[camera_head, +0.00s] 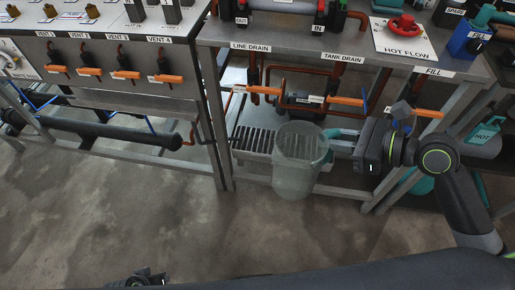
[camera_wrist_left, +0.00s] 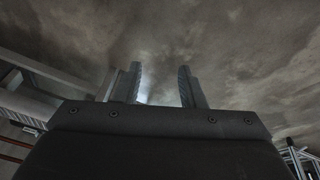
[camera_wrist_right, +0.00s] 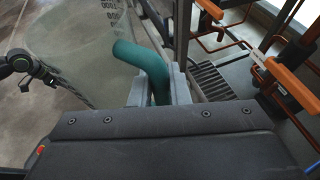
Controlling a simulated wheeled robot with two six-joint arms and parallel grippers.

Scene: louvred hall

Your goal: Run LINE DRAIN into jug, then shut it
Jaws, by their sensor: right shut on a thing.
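A clear jug (camera_head: 297,165) with a teal handle stands out in front of the drain bench, roughly upright; I see no liquid in it. My right gripper (camera_head: 336,141) is shut on its handle, and the right wrist view shows the teal handle (camera_wrist_right: 146,62) between the fingers. The LINE DRAIN label (camera_head: 251,47) is on the bench edge, with an orange lever (camera_head: 260,90) below it. The jug overlaps the right part of the slotted drain grate (camera_head: 253,140), right of and below that lever. My left gripper (camera_wrist_left: 160,88) is open and empty, facing bare floor.
A TANK DRAIN label (camera_head: 343,58) with its own orange lever (camera_head: 346,101) is to the right. A FILL label (camera_head: 433,71) and a red HOT FLOW wheel (camera_head: 401,25) lie further right. VENT levers (camera_head: 90,71) line the left bench. Bench legs flank the grate. Floor in front is clear.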

